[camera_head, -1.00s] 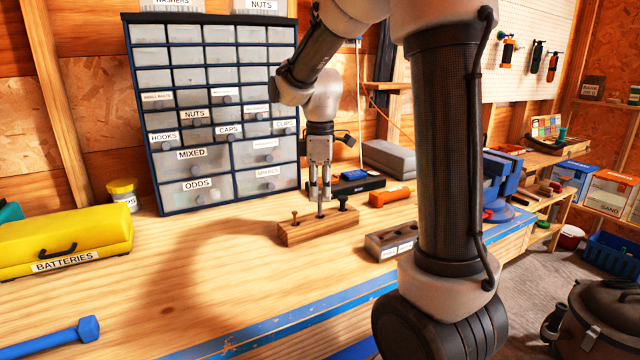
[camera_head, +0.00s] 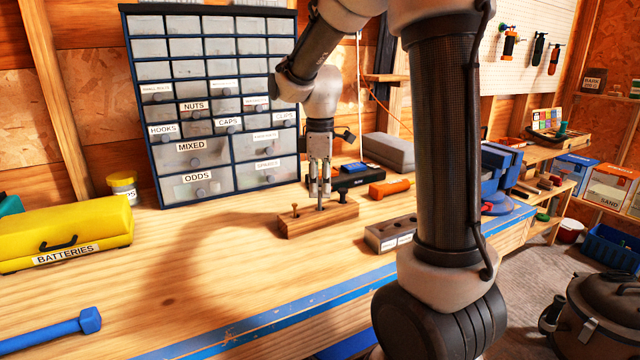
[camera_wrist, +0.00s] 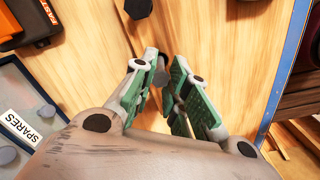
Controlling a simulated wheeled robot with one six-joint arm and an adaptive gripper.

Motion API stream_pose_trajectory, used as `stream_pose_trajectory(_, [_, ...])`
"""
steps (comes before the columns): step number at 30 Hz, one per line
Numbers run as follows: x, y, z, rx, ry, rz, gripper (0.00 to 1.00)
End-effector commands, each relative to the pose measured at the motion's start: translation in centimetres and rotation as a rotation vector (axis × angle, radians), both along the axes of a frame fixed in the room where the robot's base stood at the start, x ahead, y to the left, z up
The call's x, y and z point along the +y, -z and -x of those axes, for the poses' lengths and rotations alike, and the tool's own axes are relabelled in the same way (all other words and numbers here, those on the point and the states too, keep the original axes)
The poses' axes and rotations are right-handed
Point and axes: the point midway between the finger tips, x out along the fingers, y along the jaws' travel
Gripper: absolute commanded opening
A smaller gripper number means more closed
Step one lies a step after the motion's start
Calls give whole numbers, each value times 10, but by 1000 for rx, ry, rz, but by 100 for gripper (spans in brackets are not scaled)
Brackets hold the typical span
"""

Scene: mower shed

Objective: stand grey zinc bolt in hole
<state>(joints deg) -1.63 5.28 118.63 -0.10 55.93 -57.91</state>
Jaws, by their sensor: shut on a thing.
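My gripper (camera_head: 320,192) is shut on the grey zinc bolt (camera_head: 320,203) and points straight down over a wooden block (camera_head: 318,222). The bolt is upright, with its lower end at the block's top between two other bolts. How deep it sits in a hole cannot be told. A brass-coloured bolt (camera_head: 295,209) stands at the block's left end. A dark bolt (camera_head: 342,198) stands at its right end. In the wrist view the grey bolt's round head (camera_wrist: 161,77) shows between the green-padded fingers; the dark bolt's head (camera_wrist: 138,8) is at the top edge.
A drawer cabinet (camera_head: 213,150) stands behind on the left.

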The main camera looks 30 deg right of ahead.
Motion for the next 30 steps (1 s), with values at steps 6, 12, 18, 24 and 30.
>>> stream_pose_trajectory(6, [0, 5, 0, 0, 0, 0, 0])
stream_pose_trajectory(12, [0, 11, 0, 0, 0, 0, 0])
stream_pose_trajectory(18, [0, 16, 0, 0, 0, 0, 0])
stream_pose_trajectory(24, [0, 21, 0, 1, 0, -1, 0])
stream_pose_trajectory(30, [0, 21, 0, 0, 0, 0, 41])
